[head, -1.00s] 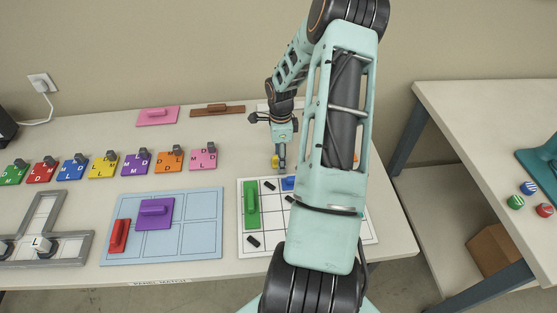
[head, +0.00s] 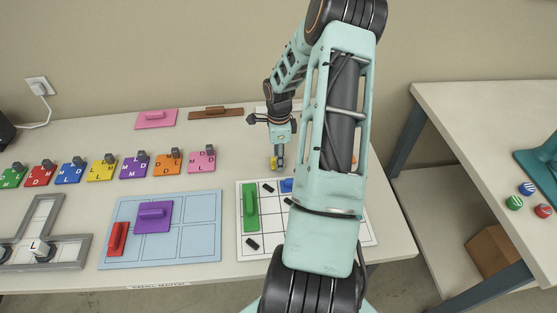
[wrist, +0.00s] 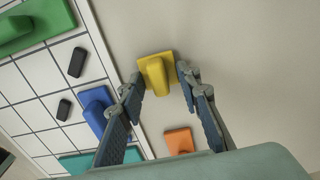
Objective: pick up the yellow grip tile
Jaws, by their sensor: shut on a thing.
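The yellow grip tile (wrist: 155,76) is a small square plate with a raised grip. In the wrist view it sits between the two fingers of my gripper (wrist: 160,85), which is shut on it. In the head view my gripper (head: 278,158) points down at the table just behind the white grid board, and a bit of the yellow tile (head: 273,163) shows at its fingertips. I cannot tell whether the tile touches the table.
The white grid board (wrist: 47,100) holds a green tile (head: 250,207), a blue tile (wrist: 93,105) and black pieces. An orange tile (wrist: 179,141) lies close by. A blue board (head: 199,242) with purple and red tiles is to the left. My arm hides part of the table.

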